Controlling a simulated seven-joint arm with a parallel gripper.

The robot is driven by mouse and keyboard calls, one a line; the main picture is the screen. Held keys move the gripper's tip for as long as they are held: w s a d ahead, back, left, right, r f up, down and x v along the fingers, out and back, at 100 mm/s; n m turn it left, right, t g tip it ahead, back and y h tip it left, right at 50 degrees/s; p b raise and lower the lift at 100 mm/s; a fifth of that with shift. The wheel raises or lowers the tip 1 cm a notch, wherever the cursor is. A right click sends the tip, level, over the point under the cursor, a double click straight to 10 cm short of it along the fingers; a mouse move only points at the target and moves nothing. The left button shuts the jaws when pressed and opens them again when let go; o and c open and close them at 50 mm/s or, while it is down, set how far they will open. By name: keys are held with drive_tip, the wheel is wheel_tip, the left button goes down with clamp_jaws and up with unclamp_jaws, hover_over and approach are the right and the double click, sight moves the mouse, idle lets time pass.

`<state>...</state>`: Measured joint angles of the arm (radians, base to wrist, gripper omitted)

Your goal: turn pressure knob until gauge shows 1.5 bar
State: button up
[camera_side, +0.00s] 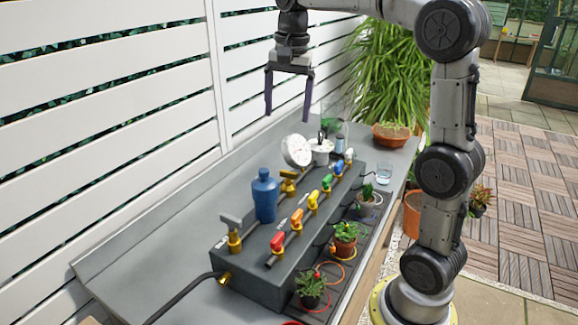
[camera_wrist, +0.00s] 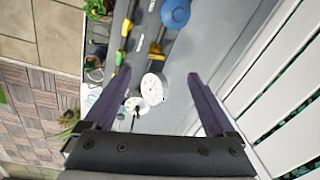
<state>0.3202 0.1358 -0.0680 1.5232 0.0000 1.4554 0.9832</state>
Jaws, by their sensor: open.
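The gauge (camera_side: 296,150) is a white round dial at the far end of the dark manifold block, tilted on its mount. Its reading is too small to make out. Beside it is a white round part with a dark upright piece (camera_side: 321,146), possibly the pressure knob; I cannot tell for sure. In the wrist view the gauge (camera_wrist: 152,88) shows between my fingers, with the white round part (camera_wrist: 136,104) close by. My gripper (camera_side: 287,118) is open and empty, pointing down above the gauge and apart from it; its fingers also show in the wrist view (camera_wrist: 158,73).
The manifold block (camera_side: 262,268) carries several coloured valve handles, a blue bottle-shaped vessel (camera_side: 264,196) and a grey-handled valve (camera_side: 232,232). Potted plants (camera_side: 345,238) stand along its right side. A glass (camera_side: 384,174) stands behind. A white slatted fence borders the bench's left.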

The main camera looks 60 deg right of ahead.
drive_tip(key=g, duration=0.1)
hover_over(288, 176)
wheel_tip(288, 176, down, 4)
drive_tip(key=shift+m, duration=0.4)
drive_tip(key=f, duration=0.9)
drive_tip(key=d+f, duration=0.1)
drive_tip(key=f, duration=0.4)
drive_tip(key=shift+w+f, duration=0.1)
drive_tip(key=shift+w, duration=0.05)
drive_tip(key=shift+c, duration=0.2)
drive_tip(key=c, duration=1.3)
drive_tip(key=shift+c, duration=0.2)
